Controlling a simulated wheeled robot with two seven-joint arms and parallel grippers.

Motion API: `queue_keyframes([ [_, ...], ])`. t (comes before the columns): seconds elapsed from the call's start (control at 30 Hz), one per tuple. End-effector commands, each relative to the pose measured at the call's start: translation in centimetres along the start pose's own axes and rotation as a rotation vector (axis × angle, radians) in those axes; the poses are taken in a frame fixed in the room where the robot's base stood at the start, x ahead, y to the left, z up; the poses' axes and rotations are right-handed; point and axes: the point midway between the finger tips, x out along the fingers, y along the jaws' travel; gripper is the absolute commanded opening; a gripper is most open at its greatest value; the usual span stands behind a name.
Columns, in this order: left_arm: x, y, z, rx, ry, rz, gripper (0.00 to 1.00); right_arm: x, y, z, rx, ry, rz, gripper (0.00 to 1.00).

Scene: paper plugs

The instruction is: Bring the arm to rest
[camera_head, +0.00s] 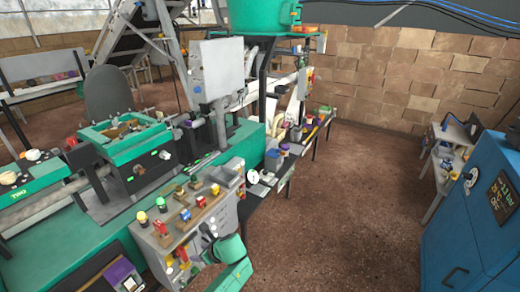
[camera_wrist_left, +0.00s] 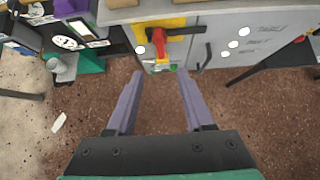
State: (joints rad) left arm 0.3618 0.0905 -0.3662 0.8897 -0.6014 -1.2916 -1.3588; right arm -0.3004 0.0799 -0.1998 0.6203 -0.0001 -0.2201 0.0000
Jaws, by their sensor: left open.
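My left gripper (camera_wrist_left: 157,76) shows in the left wrist view with two purple-grey fingers spread apart and nothing between them. Its black mount and a green edge lie below the fingers. In the head view the same left gripper (camera_head: 206,240) is small, low and near the middle, in front of the grey control cabinet (camera_head: 222,215). The fingers point toward the cabinet front, where a red and yellow switch (camera_wrist_left: 160,40) sits beyond the tips. I see a gap of floor between the fingers. My right gripper is in neither view.
A green-topped workbench (camera_head: 75,240) with machinery fills the left. The cabinet top carries several coloured buttons and levers. A blue cabinet (camera_head: 460,240) stands at the right. Brown floor (camera_head: 350,200) between them is clear. A brick wall (camera_head: 390,80) closes the back.

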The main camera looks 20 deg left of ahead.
Motion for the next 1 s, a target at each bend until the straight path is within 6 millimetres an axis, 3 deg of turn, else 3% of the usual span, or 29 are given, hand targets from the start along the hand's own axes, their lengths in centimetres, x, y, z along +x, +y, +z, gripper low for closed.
queue_keyframes([
  [0.07, 0.5, 0.5, -0.8, -0.016, 0.018, 0.0, 0.53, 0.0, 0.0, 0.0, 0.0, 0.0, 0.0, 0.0],
  [0.13, 1.8, 1.7, -3.2, -0.067, 0.071, -0.001, 0.53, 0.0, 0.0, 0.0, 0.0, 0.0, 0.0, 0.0],
  [0.27, 5.4, 7.1, -11.6, -0.298, 0.263, 0.027, 0.53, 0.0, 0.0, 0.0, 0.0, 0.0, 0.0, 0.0],
  [0.4, 7.8, 16.0, -21.6, -0.693, 0.489, 0.154, 0.53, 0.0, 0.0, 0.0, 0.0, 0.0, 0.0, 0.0],
  [0.5, 8.1, 23.4, -27.3, -1.027, 0.602, 0.301, 0.53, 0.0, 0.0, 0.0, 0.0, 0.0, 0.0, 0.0],
  [0.6, 7.7, 29.7, -30.8, -1.336, 0.651, 0.442, 0.53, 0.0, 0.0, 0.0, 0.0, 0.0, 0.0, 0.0],
  [0.73, 7.1, 33.9, -32.5, -1.567, 0.661, 0.541, 0.53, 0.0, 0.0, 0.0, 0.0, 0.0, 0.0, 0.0],
  [1.0, 7.0, 34.4, -32.6, -1.601, 0.661, 0.553, 0.53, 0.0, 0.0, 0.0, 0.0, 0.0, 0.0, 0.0],
])
